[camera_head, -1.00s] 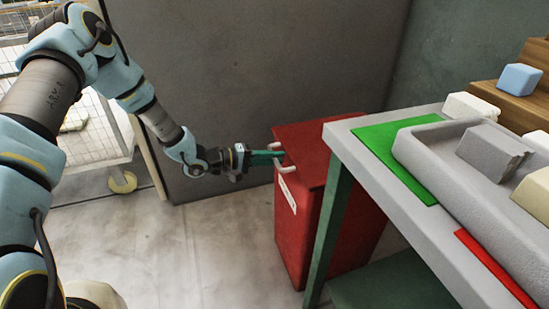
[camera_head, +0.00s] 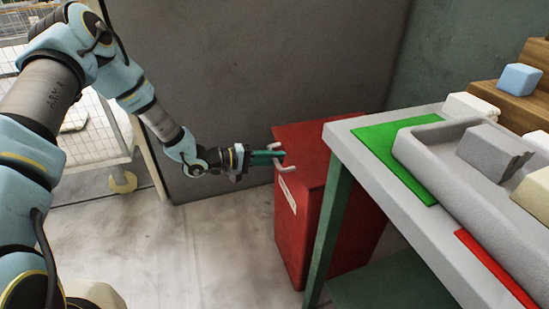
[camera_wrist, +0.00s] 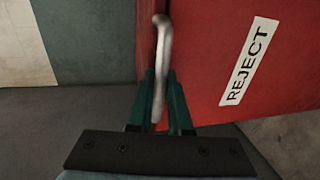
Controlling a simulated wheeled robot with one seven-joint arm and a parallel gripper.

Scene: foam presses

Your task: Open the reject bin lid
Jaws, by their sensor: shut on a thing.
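The red reject bin (camera_head: 306,230) stands on the floor beside the table, with its red lid (camera_head: 312,145) lying flat on top, as far as I can see. A pale metal handle (camera_head: 283,168) sticks out from the lid's left edge. My gripper (camera_head: 277,157) reaches in from the left and is shut on the handle. In the wrist view, the handle (camera_wrist: 161,60) runs between the green fingers of my gripper (camera_wrist: 162,95). The bin's red front (camera_wrist: 205,60) with the white REJECT label (camera_wrist: 249,62) shows to the right.
A grey table (camera_head: 400,200) with a green mat (camera_head: 393,150), a red strip (camera_head: 495,268), a grey tray (camera_head: 425,165) and foam blocks (camera_head: 490,150) stands close right of the bin, overlapping it in view. A grey wall (camera_head: 270,60) is behind. A wire cart (camera_head: 90,140) stands at left; the floor between is clear.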

